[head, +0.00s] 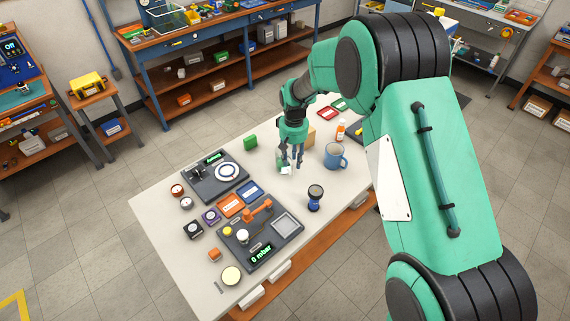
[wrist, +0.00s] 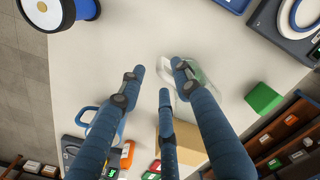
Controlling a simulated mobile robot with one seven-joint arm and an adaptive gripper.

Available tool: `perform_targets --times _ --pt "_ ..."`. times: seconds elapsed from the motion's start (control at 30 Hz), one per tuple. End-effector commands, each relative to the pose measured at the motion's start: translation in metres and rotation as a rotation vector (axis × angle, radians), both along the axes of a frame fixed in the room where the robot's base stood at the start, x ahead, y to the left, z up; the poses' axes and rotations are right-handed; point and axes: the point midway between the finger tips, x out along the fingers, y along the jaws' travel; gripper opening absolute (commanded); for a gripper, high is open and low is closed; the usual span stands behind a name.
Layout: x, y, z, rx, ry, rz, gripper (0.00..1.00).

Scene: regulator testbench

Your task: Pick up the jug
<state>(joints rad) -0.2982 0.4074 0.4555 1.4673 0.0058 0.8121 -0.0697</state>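A small clear, green-tinted vessel, which looks like the jug (head: 284,168), stands on the pale bench top below my gripper (head: 293,163). In the wrist view the clear jug (wrist: 204,76) is partly hidden behind the right-hand finger. My gripper (wrist: 157,76) points down with its three fingers spread and nothing between them. The jug lies at the right-hand finger's tip, outside the gap; I cannot tell whether they touch. A blue mug (head: 335,157) with a handle stands to the right, apart from the gripper in the head view.
A green block (head: 250,142) is left of my gripper, and a cardboard-coloured box (head: 310,135) is close behind it. A dark blue-based cylinder (head: 315,198) stands in front. Test panels (head: 262,238) fill the bench's left part.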

Motion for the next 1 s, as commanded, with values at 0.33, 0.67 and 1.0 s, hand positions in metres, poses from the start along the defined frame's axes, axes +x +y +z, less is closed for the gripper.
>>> perform_targets --times 0.33,0.67,1.0 --pt "0.0 0.0 -0.017 0.0 -0.001 0.0 0.33" --pt "0.0 0.0 -0.021 0.0 0.0 0.0 0.33" --pt "0.0 0.002 -0.058 0.0 0.0 0.0 0.33"
